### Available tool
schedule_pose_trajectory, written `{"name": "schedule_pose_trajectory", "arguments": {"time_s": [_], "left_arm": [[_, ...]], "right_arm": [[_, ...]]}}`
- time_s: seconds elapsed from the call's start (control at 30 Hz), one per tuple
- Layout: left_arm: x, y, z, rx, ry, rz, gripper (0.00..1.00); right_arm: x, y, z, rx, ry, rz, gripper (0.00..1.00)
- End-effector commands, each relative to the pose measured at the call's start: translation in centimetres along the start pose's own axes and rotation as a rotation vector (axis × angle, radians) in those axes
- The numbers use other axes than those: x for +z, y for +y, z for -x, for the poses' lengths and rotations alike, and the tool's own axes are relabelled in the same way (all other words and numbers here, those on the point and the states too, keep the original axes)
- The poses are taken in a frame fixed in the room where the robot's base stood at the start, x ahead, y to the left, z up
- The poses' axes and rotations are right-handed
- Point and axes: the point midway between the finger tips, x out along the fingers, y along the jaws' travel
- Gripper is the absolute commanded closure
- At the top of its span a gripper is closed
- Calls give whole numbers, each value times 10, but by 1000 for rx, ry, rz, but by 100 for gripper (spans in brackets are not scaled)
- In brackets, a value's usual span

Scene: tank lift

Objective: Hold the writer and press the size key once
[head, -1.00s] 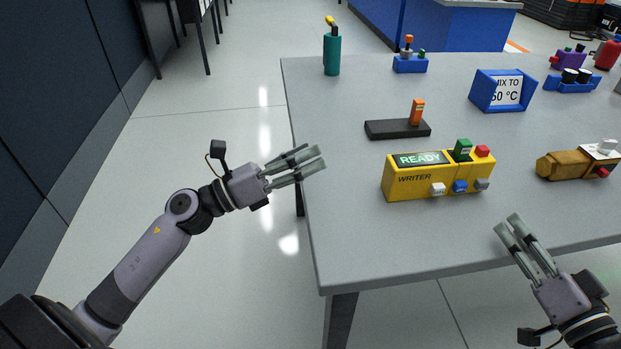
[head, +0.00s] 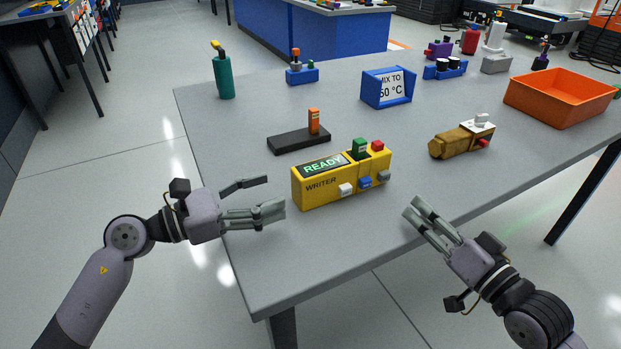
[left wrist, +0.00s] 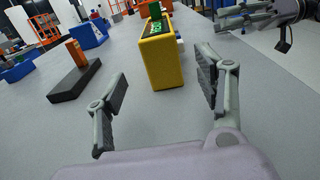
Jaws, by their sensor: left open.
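The yellow writer (head: 325,188) stands on the table, its screen reading READY. A green key (head: 359,149) and a red key (head: 377,146) are on top; white (head: 346,190), blue (head: 365,182) and grey (head: 384,176) keys are along its front. Which is the size key is not legible. My left gripper (head: 275,194) is open and empty, just left of the writer's left end. In the left wrist view the writer (left wrist: 161,62) stands ahead, between the fingers' lines and apart from them. My right gripper (head: 414,205) looks shut and empty, right of and nearer than the writer.
A black base (head: 290,143) with an orange upright piece (head: 314,121) stands behind the writer. A brown device (head: 455,143) lies to its right. A blue sign box (head: 375,90), teal bottle (head: 223,77) and orange bin (head: 555,100) stand farther off. The front tabletop is clear.

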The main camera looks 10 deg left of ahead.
Motion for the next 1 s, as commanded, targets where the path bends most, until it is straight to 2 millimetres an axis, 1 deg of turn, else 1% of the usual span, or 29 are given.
{"name": "schedule_pose_trajectory", "arguments": {"time_s": [0.03,0.3,0.4,0.5,0.7,0.93,1.0], "left_arm": [[2,0,-12,-2,-4,-2,37],[2,0,-64,-1,-5,0,37],[2,0,-78,-1,-4,1,37],[1,0,-89,0,-3,1,37],[1,0,-98,0,-1,0,37],[0,0,-98,0,0,1,37],[0,0,-98,0,0,1,41]], "right_arm": [[0,0,0,0,0,0,67],[0,0,0,0,0,0,67],[0,0,0,0,0,0,67],[0,0,0,0,0,0,67],[0,0,0,0,0,0,67],[0,0,0,0,0,0,67],[0,0,0,0,0,0,67]]}}
